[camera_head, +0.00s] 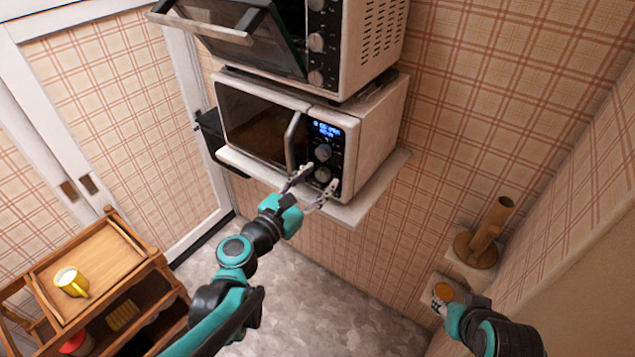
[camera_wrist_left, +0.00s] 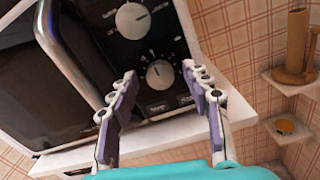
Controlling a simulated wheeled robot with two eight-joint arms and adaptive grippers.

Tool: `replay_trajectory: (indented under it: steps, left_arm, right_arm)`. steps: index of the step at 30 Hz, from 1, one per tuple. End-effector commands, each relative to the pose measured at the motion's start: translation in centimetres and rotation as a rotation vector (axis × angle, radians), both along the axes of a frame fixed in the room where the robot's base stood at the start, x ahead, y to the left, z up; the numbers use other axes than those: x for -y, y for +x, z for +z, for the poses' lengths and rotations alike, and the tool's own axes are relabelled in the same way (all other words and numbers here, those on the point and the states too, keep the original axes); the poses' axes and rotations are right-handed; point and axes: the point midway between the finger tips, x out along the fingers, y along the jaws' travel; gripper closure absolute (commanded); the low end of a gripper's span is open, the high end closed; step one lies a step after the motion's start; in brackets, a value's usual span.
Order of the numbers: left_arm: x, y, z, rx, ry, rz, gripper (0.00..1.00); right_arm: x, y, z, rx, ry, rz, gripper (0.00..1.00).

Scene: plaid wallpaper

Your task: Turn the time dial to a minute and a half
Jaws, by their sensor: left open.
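The white microwave (camera_head: 378,135) stands on a wall shelf, with a lit blue display (camera_head: 327,129) too small to read. Its panel has an upper dial (camera_head: 323,152) and a lower dial (camera_head: 322,174); I cannot read which sets time. In the left wrist view, the upper dial (camera_wrist_left: 132,20) and lower dial (camera_wrist_left: 160,76) have light faces. My left gripper (camera_head: 319,178) is open in front of the panel, its fingers either side of the lower dial, apparently not touching it. My right arm's wrist (camera_head: 456,320) shows at lower right; its fingers cannot be made out.
A toaster oven (camera_head: 372,40) with its door open sits above the microwave. The microwave's door handle (camera_head: 292,140) is just left of the dials. The shelf edge (camera_head: 345,212) lies below. A wooden cart (camera_head: 105,270) with a yellow mug (camera_head: 72,281) stands lower left.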

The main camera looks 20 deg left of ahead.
Motion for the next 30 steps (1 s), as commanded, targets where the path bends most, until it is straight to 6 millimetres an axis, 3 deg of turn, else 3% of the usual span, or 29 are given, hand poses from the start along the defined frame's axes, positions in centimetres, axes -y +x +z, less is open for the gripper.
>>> replay_trajectory:
  steps: [8, 13, 23, 30]
  left_arm:
    - [0.08, 0.16, 0.05, 0.0, 0.001, 0.0, 0.54]
    - [0.07, 0.15, 0.04, 0.0, 0.001, -0.001, 0.99]
    - [0.08, 0.14, 0.04, 0.007, 0.021, -0.001, 1.0]
    - [0.09, 0.14, 0.04, 0.045, 0.125, -0.001, 1.0]
  right_arm:
    - [0.0, 0.01, -0.01, 0.0, 0.0, 0.0, 0.6]
    - [0.0, 0.01, -0.01, 0.0, 0.0, 0.0, 0.6]
    - [0.0, 0.0, 0.01, 0.0, 0.0, 0.0, 0.6]
    - [0.0, 0.0, 0.15, 0.0, 0.0, 0.0, 0.6]
